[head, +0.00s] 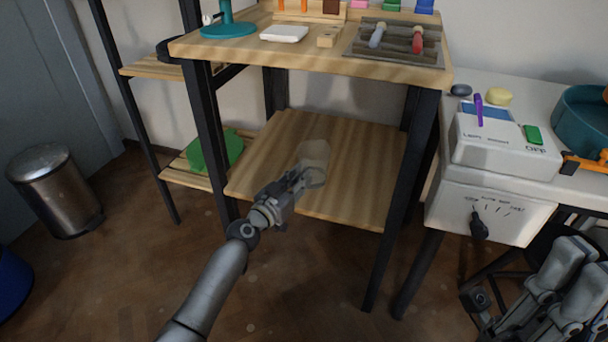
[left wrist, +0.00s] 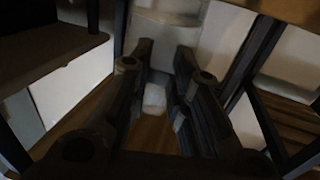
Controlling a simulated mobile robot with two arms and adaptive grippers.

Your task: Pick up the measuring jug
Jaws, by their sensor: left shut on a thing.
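The measuring jug (head: 315,155) is a pale, see-through vessel in the head view, over the lower wooden shelf of the table. My left gripper (head: 303,179) is at its near side and shut on it. The fingers hide part of the jug, and I cannot tell whether its base touches the shelf. In the left wrist view a whitish piece (left wrist: 155,98) shows between the two dark fingers; I cannot tell which part of the jug it is. My right gripper (head: 560,285) is at the lower right, partly cut off, away from the jug.
The table top (head: 240,52) overhangs the lower shelf (head: 265,180), with dark legs at its corners. A green object (head: 215,150) sits on the rack shelf to the left. A white control box (head: 505,145) stands on the right-hand bench. A metal bin (head: 55,190) stands far left.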

